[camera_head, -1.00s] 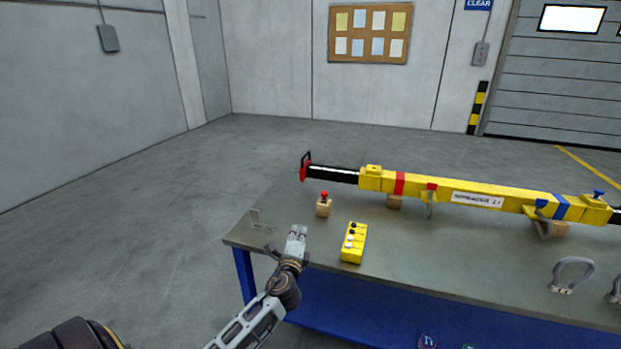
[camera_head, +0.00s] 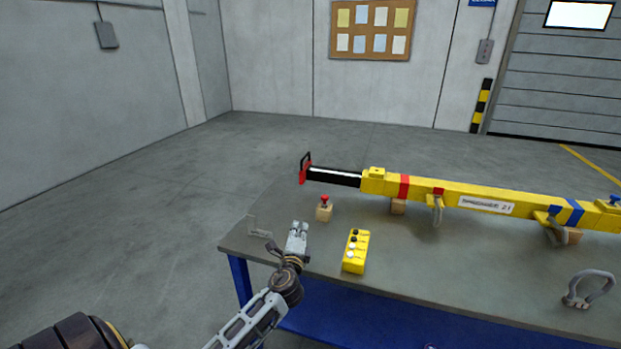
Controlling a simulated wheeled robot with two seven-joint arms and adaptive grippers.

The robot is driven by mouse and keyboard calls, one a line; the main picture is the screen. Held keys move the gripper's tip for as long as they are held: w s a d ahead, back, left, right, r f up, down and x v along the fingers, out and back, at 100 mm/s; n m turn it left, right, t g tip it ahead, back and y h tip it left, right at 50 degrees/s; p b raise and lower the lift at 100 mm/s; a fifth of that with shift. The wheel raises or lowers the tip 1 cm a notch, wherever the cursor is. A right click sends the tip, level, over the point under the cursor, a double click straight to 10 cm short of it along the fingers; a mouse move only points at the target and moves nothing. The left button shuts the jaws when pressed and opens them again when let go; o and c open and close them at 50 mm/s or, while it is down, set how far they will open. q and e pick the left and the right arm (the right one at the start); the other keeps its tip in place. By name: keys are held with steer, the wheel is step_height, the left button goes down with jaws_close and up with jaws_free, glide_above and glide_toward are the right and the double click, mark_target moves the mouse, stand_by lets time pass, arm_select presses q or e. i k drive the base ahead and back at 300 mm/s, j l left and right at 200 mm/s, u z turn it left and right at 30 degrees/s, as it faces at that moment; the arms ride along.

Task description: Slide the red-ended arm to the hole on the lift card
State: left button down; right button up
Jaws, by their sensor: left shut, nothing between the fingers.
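The yellow spreader beam (camera_head: 480,197) lies across the workbench on wooden blocks. Its black sliding arm (camera_head: 335,176) sticks out of the beam's left end and carries a red end plate with a handle (camera_head: 305,170). A red band and a red knob mark this side of the beam. My left gripper (camera_head: 299,228) is shut and empty over the bench's left part, in front of and below the red end, apart from it. My right gripper is not in view. I cannot make out a lift card or the arm's holes.
A red-knobbed pin in a wooden block (camera_head: 324,208) and a yellow control box (camera_head: 356,251) stand near my left gripper. A small clear stand (camera_head: 259,227) is at the bench's left edge. A grey shackle (camera_head: 588,288) lies at right. Blue-banded parts are on the beam's right.

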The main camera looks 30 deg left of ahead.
mark_target(316, 173)
steer(key=i+j, duration=0.55)
steer(key=i, duration=0.2)
